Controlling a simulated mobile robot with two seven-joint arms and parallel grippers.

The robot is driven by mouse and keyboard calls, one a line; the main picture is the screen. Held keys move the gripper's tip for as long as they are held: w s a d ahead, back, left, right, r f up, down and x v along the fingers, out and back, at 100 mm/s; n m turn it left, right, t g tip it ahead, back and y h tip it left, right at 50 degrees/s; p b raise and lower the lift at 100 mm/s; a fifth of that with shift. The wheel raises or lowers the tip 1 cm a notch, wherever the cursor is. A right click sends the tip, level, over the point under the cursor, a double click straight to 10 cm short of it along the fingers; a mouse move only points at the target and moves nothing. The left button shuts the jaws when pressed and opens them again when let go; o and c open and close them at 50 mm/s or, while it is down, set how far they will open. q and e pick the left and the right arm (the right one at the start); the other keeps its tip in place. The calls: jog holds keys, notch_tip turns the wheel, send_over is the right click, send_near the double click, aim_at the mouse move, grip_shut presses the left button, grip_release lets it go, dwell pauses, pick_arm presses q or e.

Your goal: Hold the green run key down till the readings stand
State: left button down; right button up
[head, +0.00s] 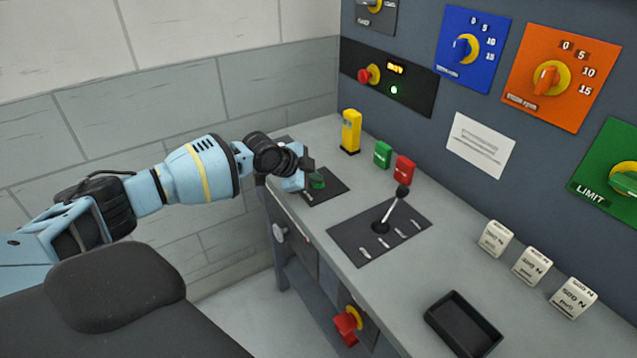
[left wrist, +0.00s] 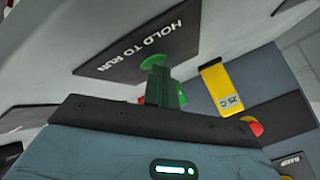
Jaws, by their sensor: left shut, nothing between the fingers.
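The green run key (head: 318,182) sits on a black plate at the left end of the bench. In the left wrist view the key (left wrist: 153,61) shows on the plate lettered HOLD TO RUN (left wrist: 140,48). My left gripper (head: 306,181) is shut and empty, its fingertips at the key and partly covering it. The fingertips (left wrist: 158,72) overlap the key in the left wrist view. Whether the key is pressed down I cannot tell. A small lit amber display (head: 396,68) on the black wall panel is too small to read. A green lamp (head: 394,90) glows below it. My right gripper is out of view.
A yellow block (head: 351,131), a green block (head: 383,154) and a red block (head: 404,170) stand behind the key. A lever (head: 393,208), white weights (head: 532,266) and a black tray (head: 463,323) lie to the right. A red knob (head: 347,325) juts from the bench front.

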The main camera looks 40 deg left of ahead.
pick_arm(q)
jog(key=shift+f, duration=0.1)
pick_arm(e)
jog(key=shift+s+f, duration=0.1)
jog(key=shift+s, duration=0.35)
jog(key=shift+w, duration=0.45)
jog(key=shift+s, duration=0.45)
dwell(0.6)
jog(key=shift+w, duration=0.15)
pick_arm(q)
jog(key=shift+r, duration=0.2)
jog(key=shift+r+p, duration=0.3)
jog(key=shift+r, duration=0.5)
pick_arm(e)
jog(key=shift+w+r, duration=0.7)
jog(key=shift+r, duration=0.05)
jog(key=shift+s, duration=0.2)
